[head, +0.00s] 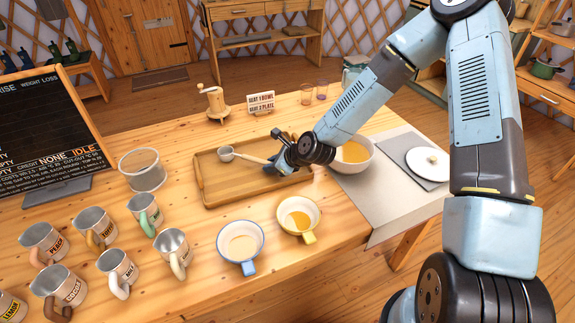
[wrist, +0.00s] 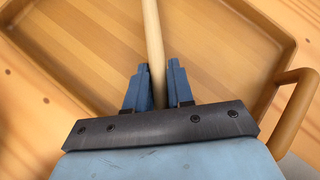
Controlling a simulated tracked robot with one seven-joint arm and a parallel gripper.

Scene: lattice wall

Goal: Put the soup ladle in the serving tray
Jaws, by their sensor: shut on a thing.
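The soup ladle (head: 228,154) has a pale round bowl and a light wooden handle, and it is over the wooden serving tray (head: 205,196). My gripper (head: 283,164) is shut on the ladle's handle, at the right part of the tray. In the wrist view my gripper (wrist: 157,88) has its two blue fingers on either side of the handle (wrist: 153,40), with the tray (wrist: 240,18) beneath. The ladle's bowl is out of the wrist view. I cannot tell whether the ladle touches the tray floor.
A soup bowl (head: 354,154) stands just right of the tray beside a white lid (head: 428,163). A glass jar (head: 143,172) and several mugs are at left. A grinder (head: 215,104) and small sign (head: 261,102) stand behind.

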